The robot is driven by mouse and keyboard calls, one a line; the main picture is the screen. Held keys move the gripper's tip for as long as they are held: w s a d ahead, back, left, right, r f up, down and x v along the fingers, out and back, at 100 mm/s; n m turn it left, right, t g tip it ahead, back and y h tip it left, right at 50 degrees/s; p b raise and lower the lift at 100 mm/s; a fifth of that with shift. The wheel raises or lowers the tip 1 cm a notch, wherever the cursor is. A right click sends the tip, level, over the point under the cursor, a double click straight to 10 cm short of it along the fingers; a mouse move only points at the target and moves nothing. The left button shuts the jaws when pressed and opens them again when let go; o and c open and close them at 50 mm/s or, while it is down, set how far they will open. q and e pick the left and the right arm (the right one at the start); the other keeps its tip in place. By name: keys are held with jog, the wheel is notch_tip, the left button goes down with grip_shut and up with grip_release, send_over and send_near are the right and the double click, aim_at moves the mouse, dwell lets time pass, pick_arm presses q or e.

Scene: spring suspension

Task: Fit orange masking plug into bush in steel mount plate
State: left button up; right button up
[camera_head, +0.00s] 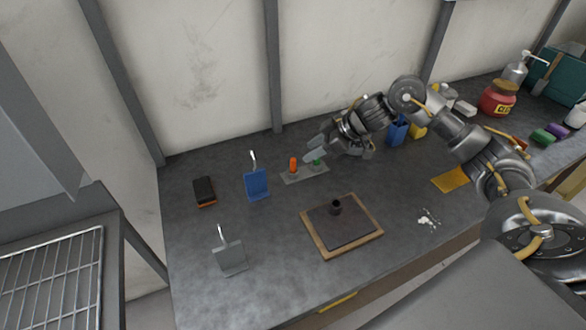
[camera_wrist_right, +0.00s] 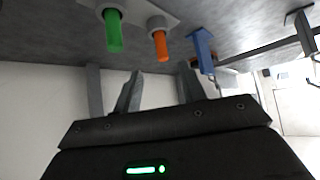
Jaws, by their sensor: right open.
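The orange masking plug (camera_head: 293,164) stands upright in a grey holder strip (camera_head: 291,180), with a green plug (camera_head: 317,162) to its right. Both also show in the right wrist view, the orange plug (camera_wrist_right: 161,44) and the green plug (camera_wrist_right: 113,32). The steel mount plate (camera_head: 358,231) lies on a wooden board (camera_head: 338,254) in the middle of the bench, with a dark upright bush (camera_head: 336,207) on it. My right gripper (camera_head: 312,152) is open and empty, close to the plugs and apart from the orange one. In the right wrist view its fingers (camera_wrist_right: 160,84) are spread. My left gripper is out of view.
A blue stand with a hook (camera_head: 257,185) is left of the holder; a grey one (camera_head: 231,259) is nearer the front. A black and orange block (camera_head: 204,190) lies far left. White crumbs (camera_head: 428,220) lie right of the board. A red jar (camera_head: 497,99) stands back right.

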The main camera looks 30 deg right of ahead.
aim_at(295, 159)
jog(key=x, duration=0.4)
jog(key=shift+w+a+f, duration=0.15)
jog(key=shift+a, duration=0.05)
jog(key=shift+w+a+f+p, duration=0.1)
jog(key=shift+a+f+p, duration=0.25)
jog(key=shift+p, duration=0.2)
jog(key=x, duration=0.4)
jog(key=shift+a+p, duration=0.2)
jog(key=shift+p, duration=0.2)
grip_shut()
